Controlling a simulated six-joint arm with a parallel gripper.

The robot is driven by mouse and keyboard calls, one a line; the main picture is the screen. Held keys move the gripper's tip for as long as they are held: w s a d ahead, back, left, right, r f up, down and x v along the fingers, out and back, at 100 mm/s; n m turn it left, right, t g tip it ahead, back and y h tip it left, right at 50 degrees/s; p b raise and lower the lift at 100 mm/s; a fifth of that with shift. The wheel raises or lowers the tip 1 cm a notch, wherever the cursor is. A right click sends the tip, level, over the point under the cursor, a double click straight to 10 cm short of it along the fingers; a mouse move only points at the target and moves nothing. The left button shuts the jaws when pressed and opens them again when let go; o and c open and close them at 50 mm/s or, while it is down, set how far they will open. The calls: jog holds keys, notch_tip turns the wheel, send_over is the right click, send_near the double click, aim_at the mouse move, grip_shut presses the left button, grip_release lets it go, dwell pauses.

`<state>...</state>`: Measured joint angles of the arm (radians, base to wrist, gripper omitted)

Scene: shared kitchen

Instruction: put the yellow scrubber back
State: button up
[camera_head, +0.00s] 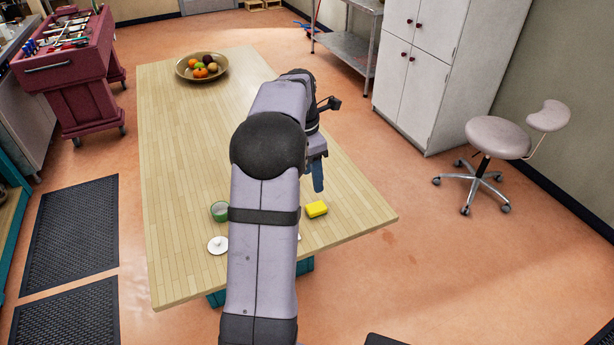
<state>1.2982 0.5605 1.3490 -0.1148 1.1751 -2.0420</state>
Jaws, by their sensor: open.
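The yellow scrubber (316,209) lies on the wooden table (190,130) near its front right part. My gripper (318,186) is above and just behind it in the picture, pointing down, apart from the scrubber as far as this view shows. Its fingers look small and dark blue, and nothing shows between them. My arm crosses the middle of the table and hides part of its surface, including whatever lies directly behind the arm.
A green cup (219,211) and a white round lid-like piece (218,245) are left of my arm. A small white bit shows at its right edge. A fruit bowl (202,67) stands at the far end. The table's left side is clear. A stool (497,138) stands off to the right.

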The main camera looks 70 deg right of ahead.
jog(key=w+a+f+m+t, duration=0.1)
jog(key=w+a+m, duration=0.1)
jog(key=w+a, duration=0.9)
jog(key=w+a+f+m, duration=0.1)
jog(key=w+a+m, duration=0.1)
jog(key=w+a, duration=0.95)
jog(key=s+a+f+m, duration=0.1)
jog(key=s+a, duration=0.2)
jog(key=a, duration=0.5)
jog(key=s+a+f+m, duration=0.2)
jog(key=s+a, duration=0.2)
jog(key=a, duration=0.5)
jog(key=s+a+f+m+y, duration=0.1)
jog(key=s+a, duration=0.3)
jog(key=a, duration=0.5)
jog(key=shift+s+a+f+m, duration=0.2)
jog(key=shift+f+m, duration=0.3)
jog(key=shift+f, duration=0.2)
notch_tip(320, 180, down, 11)
jog(key=b, duration=1)
jog(key=shift+r+b, duration=0.2)
jog(key=shift+b, duration=0.1)
